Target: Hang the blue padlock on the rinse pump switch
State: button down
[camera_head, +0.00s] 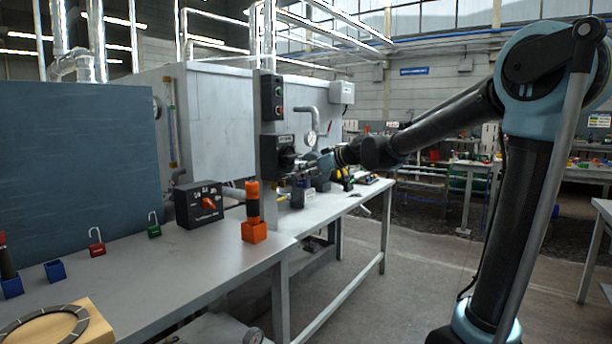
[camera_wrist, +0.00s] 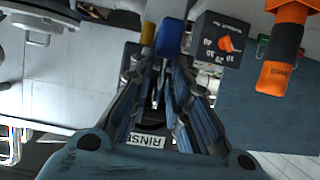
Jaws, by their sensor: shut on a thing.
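The blue padlock (camera_wrist: 171,38) shows in the wrist view just past my fingertips, its blue body at the top of the picture. My gripper (camera_wrist: 160,72) is shut on it; the fingers hide much of its shackle. In the head view my gripper (camera_head: 303,166) is at the dark switch box (camera_head: 278,150) on the grey post, above the bench. A white label reading RINSE (camera_wrist: 147,140) shows between my fingers in the wrist view. The switch lever is mostly hidden, and I cannot tell whether the shackle is through it or only beside it.
A black dial box (camera_head: 200,205) and an orange-and-black tool (camera_head: 253,210) stand on the bench left of the post. Red (camera_head: 96,243) and green (camera_head: 154,225) padlocks stand further left. A yellow thing (camera_wrist: 148,36) is close beside the blue padlock in the wrist view.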

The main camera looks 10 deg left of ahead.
aim_at(286, 177)
jog(key=shift+w+a, duration=0.35)
jog(key=shift+a, duration=0.4)
jog(key=shift+w+a, duration=0.3)
jog(key=shift+a, duration=0.45)
dwell(0.3)
jog(key=shift+r, duration=0.1)
jog(key=shift+w+a+r, duration=0.1)
jog(key=shift+w+a, duration=0.15)
jog(key=shift+a, duration=0.15)
jog(key=shift+w+a+r, duration=0.15)
jog(key=shift+a+r, duration=0.1)
jog(key=shift+a, duration=0.05)
dwell(0.6)
jog(key=shift+a+f, duration=0.2)
jog(key=shift+f, duration=0.4)
jog(key=shift+f, duration=0.35)
jog(key=shift+s+d+f, duration=0.1)
jog(key=shift+s+f, duration=0.15)
jog(key=shift+f, duration=0.05)
jog(key=shift+s+f, duration=0.1)
